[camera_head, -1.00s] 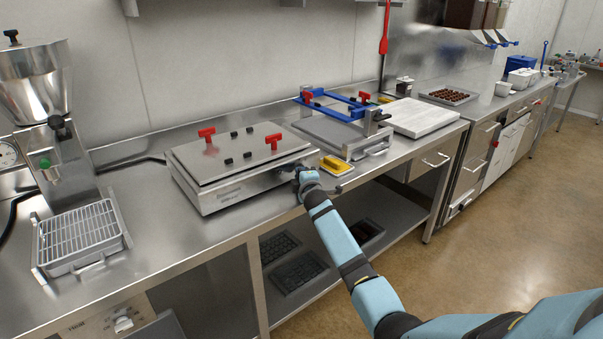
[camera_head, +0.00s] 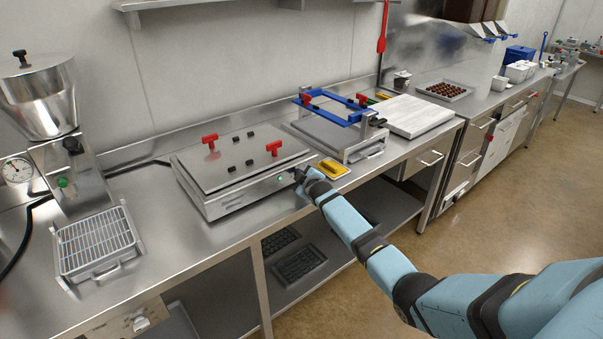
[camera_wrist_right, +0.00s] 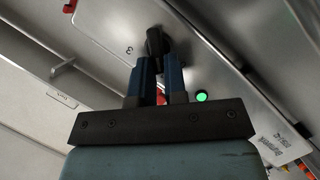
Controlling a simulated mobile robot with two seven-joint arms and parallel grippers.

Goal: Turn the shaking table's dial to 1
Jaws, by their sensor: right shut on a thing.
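The shaking table (camera_head: 225,200) is a low steel box on the bench, with red T-handles and small black blocks on its top plate. Its black dial (camera_wrist_right: 155,42) is on the front panel in the right wrist view. My right gripper (camera_wrist_right: 160,65) is shut on the dial; in the head view the gripper (camera_head: 300,176) is at the right end of the front face and hides most of the dial. A small dark mark is on the panel beside the dial; the dial's setting cannot be read. A green light (camera_head: 280,178) glows on the panel. My left gripper is not in view.
A yellow-handled tool (camera_head: 332,168) lies close to my right gripper. A blue frame (camera_head: 335,105) on a steel stand and a white slab (camera_head: 408,116) are farther right. A machine with a wire grate (camera_head: 97,243) stands at the left. The aisle floor is clear.

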